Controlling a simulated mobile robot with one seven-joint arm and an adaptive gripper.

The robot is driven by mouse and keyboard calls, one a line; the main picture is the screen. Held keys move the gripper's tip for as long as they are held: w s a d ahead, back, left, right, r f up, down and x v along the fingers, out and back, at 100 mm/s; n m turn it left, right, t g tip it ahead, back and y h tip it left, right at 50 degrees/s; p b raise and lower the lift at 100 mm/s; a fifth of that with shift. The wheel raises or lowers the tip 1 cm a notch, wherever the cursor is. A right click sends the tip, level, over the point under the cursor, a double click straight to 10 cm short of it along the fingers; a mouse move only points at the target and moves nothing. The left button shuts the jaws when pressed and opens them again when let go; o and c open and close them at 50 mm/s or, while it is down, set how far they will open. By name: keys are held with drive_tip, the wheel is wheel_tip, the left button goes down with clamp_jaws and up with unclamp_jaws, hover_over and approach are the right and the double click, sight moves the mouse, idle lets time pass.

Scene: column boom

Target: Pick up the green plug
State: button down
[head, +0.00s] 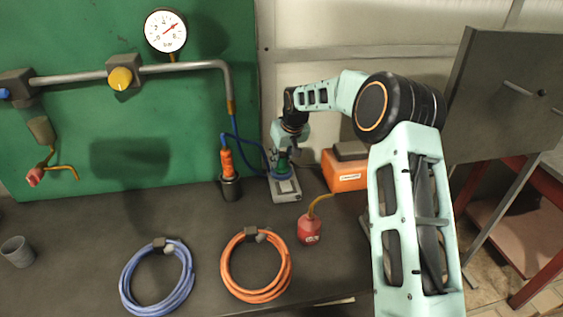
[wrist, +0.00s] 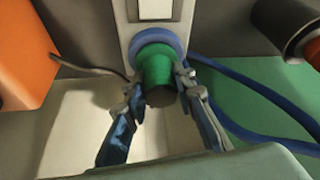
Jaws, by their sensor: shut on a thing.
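The green plug (wrist: 157,70) sits at a blue ring (wrist: 150,42) on a pale grey fitting (wrist: 128,20) in the wrist view. My gripper (wrist: 156,84) has its two fingers at either side of the plug and is shut on it. In the head view the green plug (head: 282,166) shows small under my gripper (head: 284,155), at the blue ring of the grey fitting (head: 286,190) on the bench. I cannot tell whether the plug is still seated in the ring.
An orange box (head: 345,170) stands right of the fitting, and a red oil can (head: 309,228) in front. A dark cup with an orange-handled tool (head: 227,163) stands left. A blue hose (wrist: 240,86) runs beside the plug. Coiled blue (head: 128,291) and orange (head: 256,296) hoses lie in front.

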sight(281, 153)
drive_tip(key=shift+r, duration=0.4)
wheel_tip(281, 153, up, 2)
drive_tip(key=shift+s+r+b, duration=0.1)
drive_tip(key=shift+r+b, duration=0.1)
drive_tip(key=shift+b, duration=0.15)
drive_tip(key=s+r+p, duration=0.1)
drive_tip(key=s+r, duration=1.2)
drive_tip(key=r, duration=0.1)
drive_tip(key=shift+s+a+r, duration=0.3)
drive_tip(key=shift+s+a, duration=0.1)
drive_tip(key=shift+a, duration=0.05)
idle(0.5)
